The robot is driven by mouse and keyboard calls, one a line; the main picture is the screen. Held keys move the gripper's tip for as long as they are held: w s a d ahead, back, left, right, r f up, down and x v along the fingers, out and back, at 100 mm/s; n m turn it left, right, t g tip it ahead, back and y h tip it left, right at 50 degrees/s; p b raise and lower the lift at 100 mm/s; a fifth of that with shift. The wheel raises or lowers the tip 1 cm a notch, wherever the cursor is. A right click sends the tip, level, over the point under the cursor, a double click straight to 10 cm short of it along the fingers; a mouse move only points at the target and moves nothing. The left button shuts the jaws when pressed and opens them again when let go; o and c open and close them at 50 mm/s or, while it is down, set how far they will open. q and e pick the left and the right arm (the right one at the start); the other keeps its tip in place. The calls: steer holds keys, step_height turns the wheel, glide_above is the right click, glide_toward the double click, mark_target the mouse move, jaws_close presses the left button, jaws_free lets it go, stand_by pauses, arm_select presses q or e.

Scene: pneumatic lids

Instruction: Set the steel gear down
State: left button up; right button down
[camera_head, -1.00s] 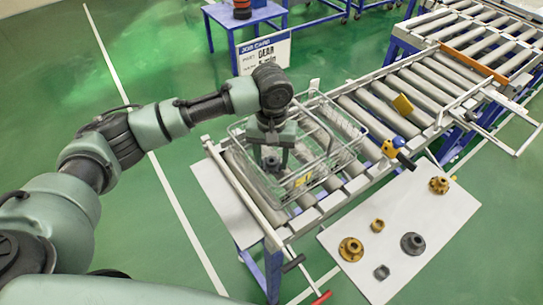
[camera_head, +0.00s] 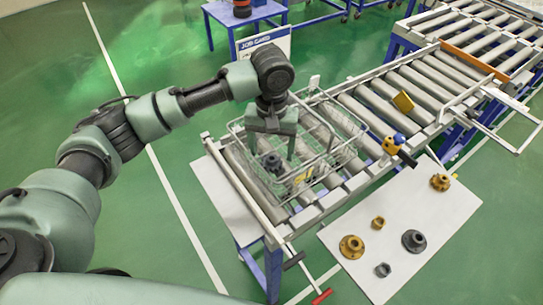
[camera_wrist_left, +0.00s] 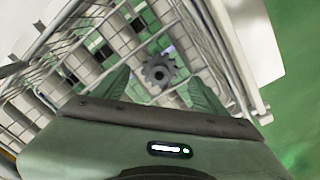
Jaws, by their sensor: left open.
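The steel gear (camera_head: 272,163) is a small dark grey toothed part lying in the wire basket (camera_head: 352,160), which stands on the near end of the roller conveyor. The gear also shows from above in the left wrist view (camera_wrist_left: 160,72), with its centre hole visible. My left gripper (camera_head: 272,153) is open and empty above the gear. In the left wrist view its two fingers (camera_wrist_left: 160,88) stand apart on either side of the gear, with clear gaps. My right gripper is not in view.
A white table (camera_head: 447,217) beside the conveyor holds several gold and grey parts. A yellow block (camera_head: 403,102) lies on the rollers (camera_head: 425,90) beyond the basket. A job card sign (camera_head: 264,42) stands behind.

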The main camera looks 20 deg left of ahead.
mark_target(272, 159)
arm_select(q)
step_height(272, 159, up, 9)
steer(key=b, duration=0.1)
steer(key=shift+b, duration=0.35)
